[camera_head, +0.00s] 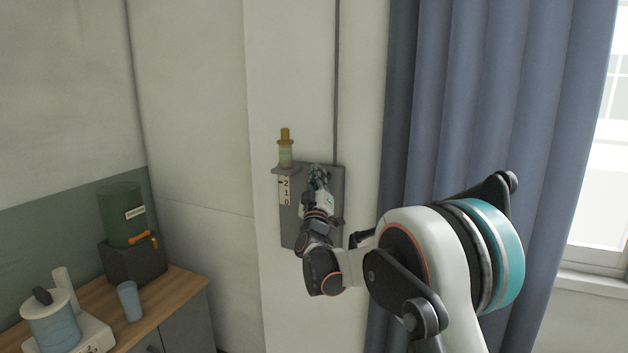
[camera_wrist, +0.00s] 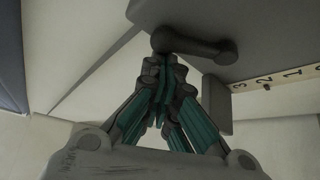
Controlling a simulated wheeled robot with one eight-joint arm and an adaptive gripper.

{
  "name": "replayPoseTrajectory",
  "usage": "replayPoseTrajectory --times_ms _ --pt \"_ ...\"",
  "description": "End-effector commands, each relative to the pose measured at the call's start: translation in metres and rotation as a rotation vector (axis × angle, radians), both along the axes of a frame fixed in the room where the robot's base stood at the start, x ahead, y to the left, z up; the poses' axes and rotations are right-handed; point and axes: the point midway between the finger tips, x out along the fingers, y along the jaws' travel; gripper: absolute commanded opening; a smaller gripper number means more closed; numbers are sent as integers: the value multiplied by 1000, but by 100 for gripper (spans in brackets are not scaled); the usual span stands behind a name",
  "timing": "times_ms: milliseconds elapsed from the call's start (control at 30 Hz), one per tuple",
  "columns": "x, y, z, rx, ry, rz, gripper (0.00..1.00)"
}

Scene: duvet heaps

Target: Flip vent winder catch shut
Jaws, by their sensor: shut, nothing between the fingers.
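The vent winder is a grey wall plate (camera_head: 295,228) with a pale number strip (camera_head: 285,191), below a thin vertical rod. In the wrist view, the plate (camera_wrist: 278,30) shows the strip (camera_wrist: 275,81) at the right. A dark lever (camera_wrist: 205,49) with a round end lies across it; I cannot tell for sure whether this is the catch. My gripper (camera_head: 318,174) is in front of the plate's upper part and hides some of it. In the wrist view my gripper (camera_wrist: 165,62) is shut, its tips at the lever's round end; contact is unclear.
A bottle (camera_head: 286,153) with a yellow-brown top stands at the plate's upper left. A blue curtain (camera_head: 480,90) hangs close on the right. At lower left, a wooden counter (camera_head: 180,288) holds a green dispenser (camera_head: 120,215), a blue cup (camera_head: 129,300) and a lidded pot (camera_head: 52,322).

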Motion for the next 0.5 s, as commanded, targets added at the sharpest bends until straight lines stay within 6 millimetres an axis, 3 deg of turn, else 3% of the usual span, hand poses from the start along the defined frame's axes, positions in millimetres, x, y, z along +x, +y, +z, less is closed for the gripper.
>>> replayPoseTrajectory --times_ms 500 --pt "-6 -15 -22 408 -148 1 0"
